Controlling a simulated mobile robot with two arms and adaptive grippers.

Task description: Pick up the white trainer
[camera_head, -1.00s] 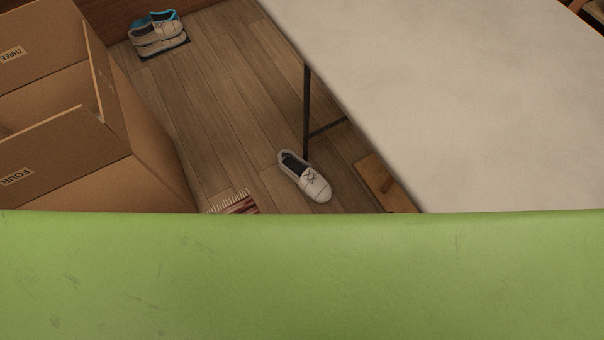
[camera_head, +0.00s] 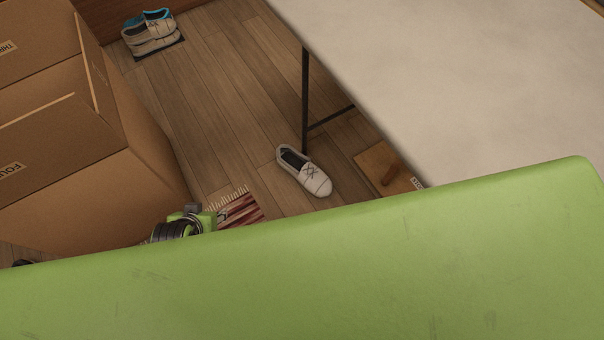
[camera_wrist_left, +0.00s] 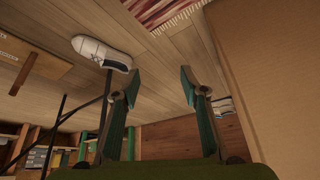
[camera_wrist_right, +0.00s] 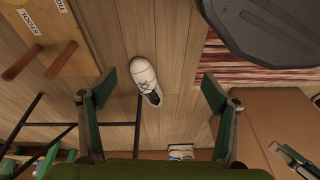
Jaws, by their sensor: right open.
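The white trainer (camera_head: 304,172) lies upright on the wooden floor beside the table leg, with dark lining and laces. It also shows in the left wrist view (camera_wrist_left: 102,52), to the left of my left gripper (camera_wrist_left: 160,85), which is open and empty. In the right wrist view the trainer (camera_wrist_right: 144,78) lies below and between the spread fingers of my right gripper (camera_wrist_right: 158,92), apart from them. That gripper is open and empty. Neither gripper's fingertips show clearly in the head view.
A pale table (camera_head: 450,85) with a dark leg (camera_head: 305,100) stands right of the trainer. Cardboard boxes (camera_head: 90,190) are at left. My green body covers the bottom.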

